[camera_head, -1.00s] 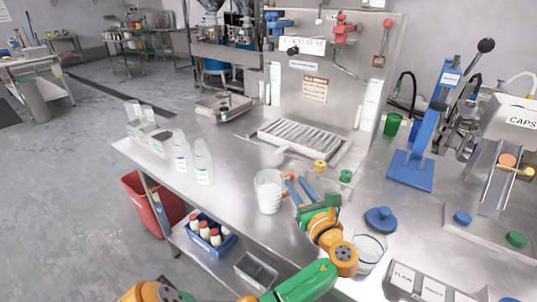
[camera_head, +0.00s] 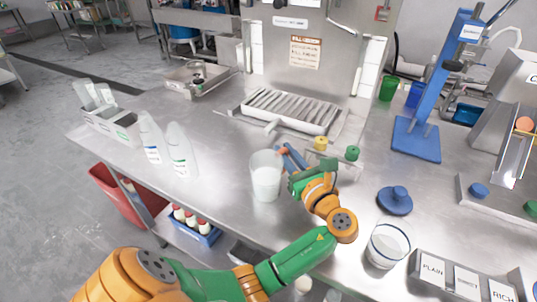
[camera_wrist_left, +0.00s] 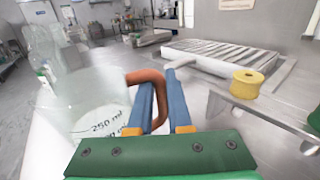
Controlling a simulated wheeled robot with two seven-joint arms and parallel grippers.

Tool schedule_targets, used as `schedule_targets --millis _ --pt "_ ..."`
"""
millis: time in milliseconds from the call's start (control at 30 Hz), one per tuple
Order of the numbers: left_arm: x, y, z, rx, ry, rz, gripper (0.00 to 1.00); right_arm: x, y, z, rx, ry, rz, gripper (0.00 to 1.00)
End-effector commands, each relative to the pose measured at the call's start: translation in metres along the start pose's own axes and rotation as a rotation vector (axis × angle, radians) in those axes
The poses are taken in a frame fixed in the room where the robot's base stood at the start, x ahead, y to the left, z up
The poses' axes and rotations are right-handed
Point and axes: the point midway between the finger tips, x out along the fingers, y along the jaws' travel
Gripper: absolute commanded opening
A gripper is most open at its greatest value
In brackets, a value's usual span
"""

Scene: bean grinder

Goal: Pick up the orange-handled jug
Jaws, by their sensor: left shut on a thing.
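The jug (camera_head: 266,178) is clear with white contents and stands upright on the steel table in the head view. In the left wrist view the jug (camera_wrist_left: 85,115) shows at the left with "250 ml" print and its orange handle (camera_wrist_left: 146,76). My left gripper (camera_head: 284,150) is at the jug's right side. In the wrist view its two blue fingers (camera_wrist_left: 161,100) are shut on the orange handle. I cannot tell any gap between jug and table. My right gripper is not in view.
Two white bottles (camera_head: 181,152) stand left of the jug. A slatted drain tray (camera_head: 291,111) lies behind it. A yellow knob (camera_head: 320,143), a green knob (camera_head: 352,153), a blue lid (camera_head: 395,200) and a glass container (camera_head: 387,245) are to the right.

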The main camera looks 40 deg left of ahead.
Motion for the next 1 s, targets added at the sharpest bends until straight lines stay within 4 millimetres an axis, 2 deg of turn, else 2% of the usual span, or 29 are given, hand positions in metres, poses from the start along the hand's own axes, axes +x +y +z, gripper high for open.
schedule_targets --millis 367,1000 --pt "0.0004 0.0004 -0.0009 0.001 0.002 0.001 0.0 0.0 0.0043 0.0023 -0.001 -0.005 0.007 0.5" --pt "0.0002 0.0007 -0.003 0.004 0.007 0.002 0.0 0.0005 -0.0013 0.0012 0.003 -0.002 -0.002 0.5"
